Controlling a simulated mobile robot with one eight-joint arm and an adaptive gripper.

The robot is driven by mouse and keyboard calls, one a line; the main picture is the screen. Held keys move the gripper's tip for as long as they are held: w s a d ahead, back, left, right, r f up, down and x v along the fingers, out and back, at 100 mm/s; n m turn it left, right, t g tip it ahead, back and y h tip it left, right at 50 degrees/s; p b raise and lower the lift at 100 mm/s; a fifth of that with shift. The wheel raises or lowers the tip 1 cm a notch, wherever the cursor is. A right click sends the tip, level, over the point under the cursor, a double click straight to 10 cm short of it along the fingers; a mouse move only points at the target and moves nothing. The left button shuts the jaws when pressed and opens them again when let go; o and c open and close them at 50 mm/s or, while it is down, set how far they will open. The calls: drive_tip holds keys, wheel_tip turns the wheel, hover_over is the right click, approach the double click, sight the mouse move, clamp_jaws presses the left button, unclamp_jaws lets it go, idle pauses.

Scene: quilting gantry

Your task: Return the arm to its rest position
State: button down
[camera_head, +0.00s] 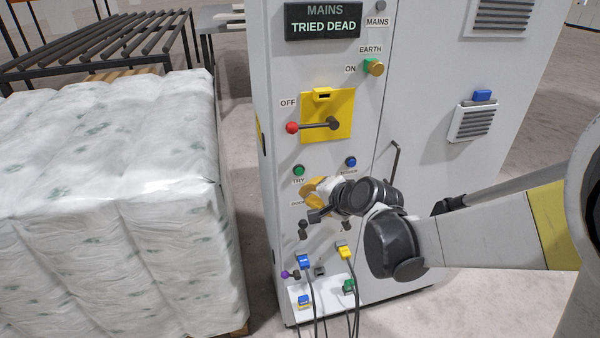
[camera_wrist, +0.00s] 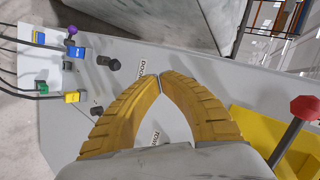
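My gripper (camera_head: 313,190) is in front of the lower part of the grey cabinet (camera_head: 425,45), near the labels below the green TRY button (camera_head: 299,170) and the blue button (camera_head: 351,162). In the wrist view the two ribbed yellow fingers of my gripper (camera_wrist: 161,76) meet at their tips with nothing seen between them. My arm (camera_head: 490,230) reaches in from the right, bent at the dark wrist joints. The fingers partly hide the cabinet labels. Whether the fingertips touch the panel cannot be told.
A red-knobbed lever (camera_head: 292,128) on a yellow plate (camera_head: 341,104) points left beside OFF. A display (camera_head: 322,22) reads MAINS TRIED DEAD. Blue (camera_head: 304,262) and yellow (camera_head: 344,252) plugs with cables sit low. A wrapped pallet load (camera_head: 110,210) stands left; a bent handle (camera_head: 394,160) projects right.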

idle(0.5)
drive_tip(key=s+d+r+n+g+h, duration=0.1)
drive_tip(key=s+d+n+h, duration=0.2)
drive_tip(key=s+d, duration=0.6)
drive_tip(key=s+d+r+n+g+h, duration=0.1)
drive_tip(key=s+d+n, duration=0.4)
drive_tip(key=s, duration=1.1)
drive_tip(key=d+r+h, duration=0.1)
drive_tip(key=d+h, duration=0.1)
drive_tip(key=d, duration=0.1)
drive_tip(key=shift+d+r, duration=0.25)
drive_tip(key=shift+d, duration=0.15)
